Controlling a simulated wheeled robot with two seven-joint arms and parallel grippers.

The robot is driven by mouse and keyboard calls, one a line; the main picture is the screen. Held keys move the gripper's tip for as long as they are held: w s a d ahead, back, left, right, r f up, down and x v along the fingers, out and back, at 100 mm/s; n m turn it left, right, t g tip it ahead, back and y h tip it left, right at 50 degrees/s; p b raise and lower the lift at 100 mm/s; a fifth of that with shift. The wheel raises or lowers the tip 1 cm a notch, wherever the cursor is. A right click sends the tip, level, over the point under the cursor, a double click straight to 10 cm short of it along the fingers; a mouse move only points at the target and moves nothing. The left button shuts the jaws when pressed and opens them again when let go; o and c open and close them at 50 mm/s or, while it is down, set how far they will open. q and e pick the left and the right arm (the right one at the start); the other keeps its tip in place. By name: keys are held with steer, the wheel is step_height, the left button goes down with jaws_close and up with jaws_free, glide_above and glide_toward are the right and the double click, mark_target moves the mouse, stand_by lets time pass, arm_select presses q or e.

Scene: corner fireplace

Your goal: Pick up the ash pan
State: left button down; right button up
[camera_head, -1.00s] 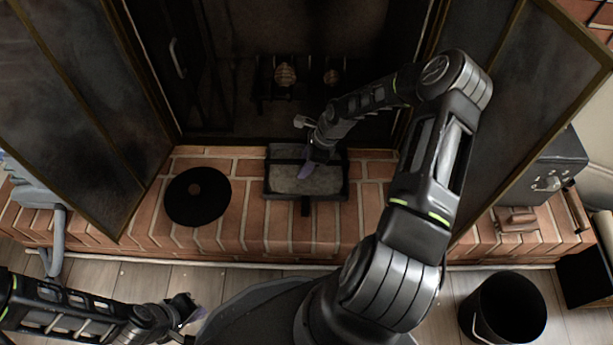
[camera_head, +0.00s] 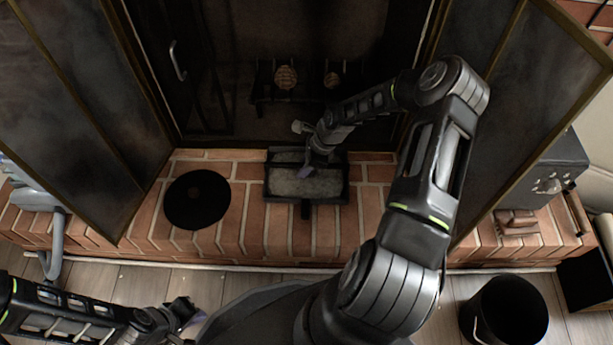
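The ash pan (camera_head: 285,185) is a dark rectangular tray with grey ash in it. It sits on the brick hearth in front of the firebox, with a short dark handle (camera_head: 306,210) toward me. My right gripper (camera_head: 305,171) is over the pan's back right part, its fingers pointing down at the ash. Its fingertips are small and partly hidden, so I cannot tell its opening or whether it touches the pan. My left gripper (camera_head: 192,318) is low at the left, above the floor, away from the pan; its finger gap is unclear.
A round black disc (camera_head: 197,199) lies on the hearth left of the pan. Open glass doors (camera_head: 75,110) flank the firebox, and my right arm passes near the right one. A black bucket (camera_head: 505,310) stands on the floor at the right. Bare brick lies right of the pan.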

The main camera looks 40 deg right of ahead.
jaws_close()
stand_by(0.3)
step_height(320, 180, up, 10)
steer(key=p, duration=0.4)
stand_by(0.6)
steer(key=a+r+n+g, duration=0.2)
steer(key=a+r+n, duration=0.5)
steer(key=r, duration=0.5)
steer(key=s+a+r+n+g, duration=0.1)
steer(key=a+r+n+g, duration=0.2)
steer(key=a+r+n, duration=0.5)
step_height(320, 180, up, 4)
steer(key=shift+a+r, duration=0.15)
steer(key=shift+a, duration=0.6)
